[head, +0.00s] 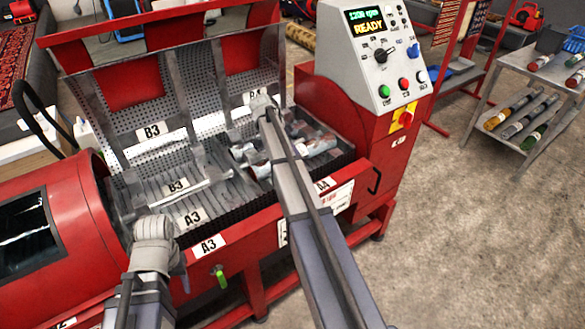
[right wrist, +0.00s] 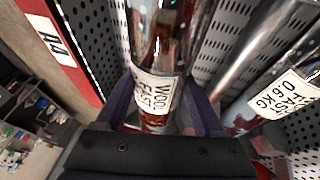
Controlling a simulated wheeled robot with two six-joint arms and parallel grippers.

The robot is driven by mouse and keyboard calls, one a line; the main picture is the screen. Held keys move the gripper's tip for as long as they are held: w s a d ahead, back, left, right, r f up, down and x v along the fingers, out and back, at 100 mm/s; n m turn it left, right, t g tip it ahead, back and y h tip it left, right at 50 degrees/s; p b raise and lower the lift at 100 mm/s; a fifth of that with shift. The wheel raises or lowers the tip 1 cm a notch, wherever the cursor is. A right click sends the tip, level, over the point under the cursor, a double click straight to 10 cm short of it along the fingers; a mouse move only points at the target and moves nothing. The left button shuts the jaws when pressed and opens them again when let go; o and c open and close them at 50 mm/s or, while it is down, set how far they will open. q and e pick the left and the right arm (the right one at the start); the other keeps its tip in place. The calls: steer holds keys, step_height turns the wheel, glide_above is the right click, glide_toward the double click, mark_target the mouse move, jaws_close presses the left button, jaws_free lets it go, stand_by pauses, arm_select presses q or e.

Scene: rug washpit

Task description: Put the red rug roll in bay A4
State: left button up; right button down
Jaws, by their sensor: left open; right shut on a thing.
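The red rug roll (right wrist: 152,122), in a clear sleeve with a white "WOOL FAST" label, is between the fingers of my right gripper (right wrist: 163,100) in the right wrist view. Perforated metal walls lie around it, and an A4 label (right wrist: 52,40) is at the left. I cannot tell whether the roll touches the bay floor. The held roll is not clearly seen there. My left gripper (head: 155,228) is empty in front of bay A3.
Another sleeved roll (right wrist: 283,92) lies close on the right in the right wrist view. Several rolls (head: 318,145) lie in the basket in the head view. The control panel (head: 378,60) reads READY. A grey cart (head: 530,95) with rolls stands at right; floor between is clear.

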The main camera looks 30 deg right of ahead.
steer(key=shift+f+b, duration=1.9)
steer(key=shift+f, duration=0.1)
steer(key=shift+r, duration=0.1)
steer(key=shift+c, duration=2.3)
jaws_free()
steer(key=o, duration=0.5)
steer(key=shift+c, duration=0.2)
